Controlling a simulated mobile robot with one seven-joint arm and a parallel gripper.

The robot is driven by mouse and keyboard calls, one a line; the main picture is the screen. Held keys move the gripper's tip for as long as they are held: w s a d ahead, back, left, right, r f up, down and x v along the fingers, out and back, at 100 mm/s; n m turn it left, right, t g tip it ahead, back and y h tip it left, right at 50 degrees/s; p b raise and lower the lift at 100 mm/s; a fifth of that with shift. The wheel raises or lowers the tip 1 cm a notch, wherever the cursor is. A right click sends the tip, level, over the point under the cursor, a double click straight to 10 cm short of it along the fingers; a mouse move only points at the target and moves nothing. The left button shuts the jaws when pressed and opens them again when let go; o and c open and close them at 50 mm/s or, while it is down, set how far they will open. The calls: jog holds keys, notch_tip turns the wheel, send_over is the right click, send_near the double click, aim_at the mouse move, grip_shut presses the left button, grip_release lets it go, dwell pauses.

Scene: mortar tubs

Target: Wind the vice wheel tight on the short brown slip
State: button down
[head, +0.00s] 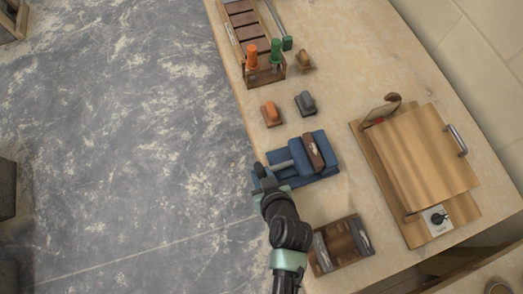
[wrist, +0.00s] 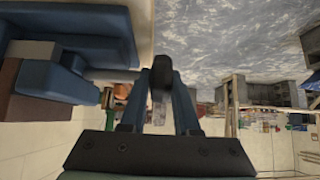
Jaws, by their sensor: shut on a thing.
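The blue vice (head: 292,177) stands at the bench's left edge. A short brown slip (head: 313,152) with a pale mark sits in it, beside its blue jaw; I cannot tell whether the jaw touches it. In the wrist view the vice (wrist: 75,45) fills the upper left, with part of the brown slip (wrist: 8,82) at the edge. My gripper (head: 264,182) is at the vice's left, wheel end. In the wrist view my gripper (wrist: 160,98) is shut on a dark grip of the vice wheel (wrist: 161,72). The rest of the wheel is mostly hidden.
An orange-topped block (head: 271,114) and a grey block (head: 305,103) lie beyond the vice. A rack with orange and green handles (head: 265,75) stands further off. A wooden box (head: 425,160) with a dial is at right. A dark wooden holder (head: 341,246) is near my arm.

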jog(key=shift+s+a+f+t+y+b, duration=0.15)
jog(key=shift+t+b, duration=0.4)
jog(key=shift+b, duration=1.05)
jog(key=shift+w+d+f+t+y+b, duration=0.1)
jog(key=shift+f+t+y+b, duration=0.3)
jog(key=shift+b, duration=1.15)
jog(key=shift+s+a+f+t+h+b, duration=0.1)
jog(key=shift+t+b, duration=0.55)
jog(key=shift+b, duration=0.95)
jog(key=t+b, duration=0.1)
jog(key=b, duration=0.2)
jog(key=shift+r+y+b, duration=0.1)
jog(key=shift+y+b, duration=0.25)
jog(key=shift+b, duration=0.45)
jog(key=shift+a+r+t+b, duration=0.1)
jog(key=shift+r+t+b, duration=0.25)
jog(key=shift+b, duration=0.45)
jog(key=c, duration=0.7)
grip_release()
jog(key=shift+o, duration=0.2)
